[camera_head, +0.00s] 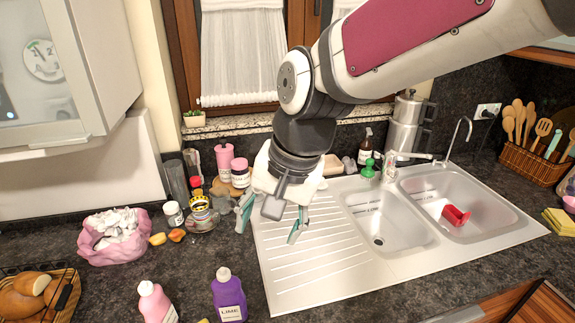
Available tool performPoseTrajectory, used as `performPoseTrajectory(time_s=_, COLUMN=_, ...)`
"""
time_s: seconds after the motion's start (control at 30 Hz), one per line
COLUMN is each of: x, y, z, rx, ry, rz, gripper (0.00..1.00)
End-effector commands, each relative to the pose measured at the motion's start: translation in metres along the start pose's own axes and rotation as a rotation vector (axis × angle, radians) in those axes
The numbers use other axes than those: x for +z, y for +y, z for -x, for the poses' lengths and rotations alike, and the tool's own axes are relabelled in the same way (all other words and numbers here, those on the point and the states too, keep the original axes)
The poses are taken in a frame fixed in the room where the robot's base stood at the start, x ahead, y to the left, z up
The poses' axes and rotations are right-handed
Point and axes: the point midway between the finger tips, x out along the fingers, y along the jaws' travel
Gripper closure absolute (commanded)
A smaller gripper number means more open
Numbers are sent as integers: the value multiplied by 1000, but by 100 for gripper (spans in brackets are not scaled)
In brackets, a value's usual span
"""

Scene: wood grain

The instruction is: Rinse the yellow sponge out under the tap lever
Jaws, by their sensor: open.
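My gripper (271,219) hangs over the left part of the ribbed drainboard (320,262). Its two teal-tipped fingers are spread apart, with nothing seen between them. A yellow item with greenish edges (559,221), which looks like a sponge or a small stack of them, lies on the counter right of the sink, far from my gripper. A metal tap (391,166) stands behind the two basins, with its lever (413,156) reaching right. I cannot tell whether water runs.
A red object (455,215) lies in the right basin (480,205); the left basin (385,218) looks empty. Purple (229,296) and pink (156,302) bottles stand at the front. Jars crowd left of my gripper. A utensil basket (530,160) stands at right.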

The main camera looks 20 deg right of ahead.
Motion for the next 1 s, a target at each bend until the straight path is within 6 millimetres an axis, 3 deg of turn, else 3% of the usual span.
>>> performPoseTrajectory(time_s=0.03, x=-2, y=15, z=18, rx=-16, ry=38, rz=47, gripper=41)
performPoseTrajectory(time_s=0.2, x=4, y=64, z=63, rx=-2, ry=160, rz=257, gripper=41)
performPoseTrajectory(time_s=0.43, x=21, y=113, z=95, rx=86, ry=287, rz=464, gripper=41)
performPoseTrajectory(time_s=0.6, x=27, y=126, z=101, rx=126, ry=317, rz=526, gripper=41)
performPoseTrajectory(time_s=0.83, x=27, y=127, z=102, rx=129, ry=318, rz=534, gripper=41)
performPoseTrajectory(time_s=0.87, x=27, y=127, z=102, rx=129, ry=318, rz=534, gripper=43)
performPoseTrajectory(time_s=1.0, x=25, y=126, z=98, rx=128, ry=318, rz=533, gripper=75)
